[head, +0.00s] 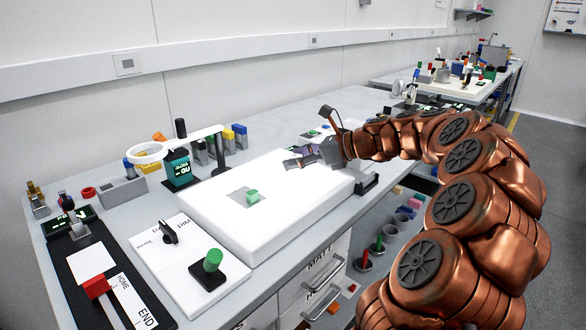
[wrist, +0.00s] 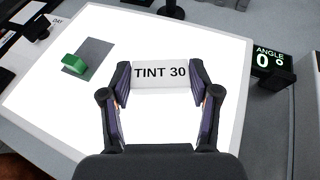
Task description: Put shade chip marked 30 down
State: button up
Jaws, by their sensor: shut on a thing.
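My gripper (wrist: 162,92) is shut on the shade chip marked 30 (wrist: 161,75), a pale block labelled TINT 30, held between the fingertips in the wrist view. Behind it is the bright white light panel (wrist: 45,115). In the head view my gripper (head: 300,160) is over the far right part of the light panel (head: 225,215). The chip cannot be made out clearly there. Whether the chip touches the panel cannot be told.
A green block (head: 252,196) sits on a grey patch on the panel; both show in the wrist view, the block (wrist: 73,65) beside the patch's middle (wrist: 92,53). A ring magnifier (head: 147,153) stands behind the panel. An angle display (wrist: 271,65) stands to the right. The panel's front is clear.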

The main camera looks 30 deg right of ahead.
aim_at(293, 175)
jog(key=shift+w, duration=0.85)
jog(key=shift+w+f, duration=0.2)
jog(key=shift+f, duration=0.1)
notch_tip(293, 175, down, 3)
jog(key=shift+f+b, duration=0.1)
jog(key=shift+b, duration=0.35)
jog(key=o, duration=1.1)
jog(key=shift+c, duration=0.2)
